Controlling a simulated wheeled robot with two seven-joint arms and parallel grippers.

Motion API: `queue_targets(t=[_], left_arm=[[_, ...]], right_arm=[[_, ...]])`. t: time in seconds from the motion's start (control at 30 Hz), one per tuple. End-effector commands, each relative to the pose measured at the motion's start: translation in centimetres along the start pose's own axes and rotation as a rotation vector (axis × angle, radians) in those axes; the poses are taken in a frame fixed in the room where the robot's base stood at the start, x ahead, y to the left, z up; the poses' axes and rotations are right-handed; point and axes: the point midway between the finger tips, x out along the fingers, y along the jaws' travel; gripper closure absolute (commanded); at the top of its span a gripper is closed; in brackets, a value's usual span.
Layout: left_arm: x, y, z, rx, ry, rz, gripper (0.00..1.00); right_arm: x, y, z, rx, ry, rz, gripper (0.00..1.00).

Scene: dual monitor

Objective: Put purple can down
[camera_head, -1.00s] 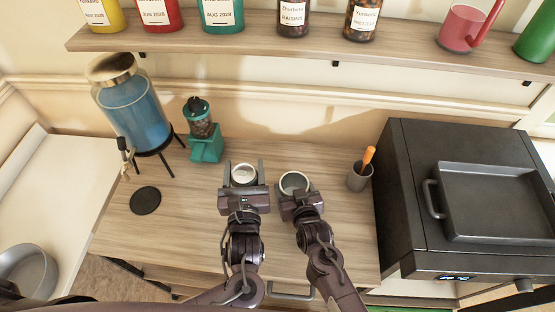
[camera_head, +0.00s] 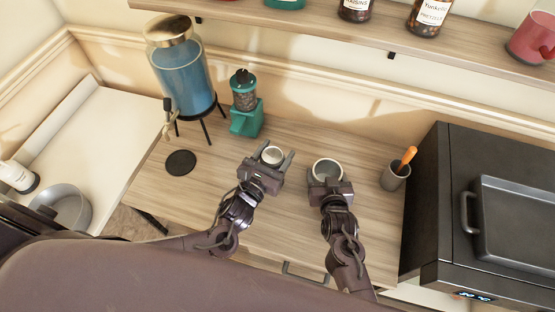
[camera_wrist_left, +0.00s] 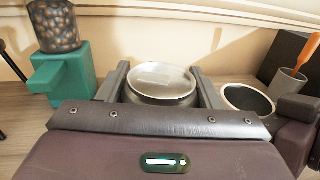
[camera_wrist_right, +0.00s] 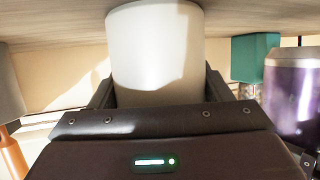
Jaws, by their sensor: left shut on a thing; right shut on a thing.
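The purple can shows its purple side and silver end in the right wrist view (camera_wrist_right: 292,95), where the picture is upside down. Its round silver lid shows in the left wrist view (camera_wrist_left: 162,80) and the head view (camera_head: 273,155). My left gripper (camera_head: 272,162) is shut on the can, a finger on each side. My right gripper (camera_head: 328,178) is shut on a pale cup (camera_wrist_right: 155,50), whose open rim shows in the head view. Both are over the wooden counter (camera_head: 290,222). I cannot tell whether the can touches it.
A green grinder (camera_head: 246,118) and a blue drink dispenser (camera_head: 185,80) stand behind to the left. A black disc (camera_head: 180,162) lies on the counter. A grey cup (camera_head: 394,177) with an orange-handled tool and a black oven (camera_head: 425,200) stand right. The counter's front is clear.

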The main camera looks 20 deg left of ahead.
Motion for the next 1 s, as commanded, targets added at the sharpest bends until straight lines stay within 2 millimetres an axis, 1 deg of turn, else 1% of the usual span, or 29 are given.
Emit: queue_targets(t=[0.03,0.1,0.2,0.6,0.63,0.77,1.0], left_arm=[[0.0,-0.1,-0.9,0.001,0.001,0.001,0.80],[0.0,-0.1,-1.9,-0.001,0.000,0.002,0.80],[0.0,0.0,-2.8,0.000,-0.001,0.001,0.80],[0.0,0.0,-3.3,0.000,-0.001,0.001,0.80],[0.0,0.0,-3.4,0.000,0.001,0.000,0.37],[0.0,0.0,-3.3,0.000,0.001,0.000,0.20],[0.0,0.0,-3.3,0.000,0.001,0.000,0.20]], right_arm=[[0.0,0.0,0.0,0.000,0.000,0.001,0.60],[0.0,0.0,0.0,0.000,0.000,0.001,0.60],[0.0,0.0,0.0,0.000,0.000,0.001,0.60],[0.0,0.1,0.0,0.000,0.000,0.001,0.60],[0.0,0.1,0.0,0.000,0.000,0.001,0.60],[0.0,0.1,0.0,0.000,0.000,0.001,0.60],[0.0,0.0,0.0,0.000,0.000,0.001,0.60]])
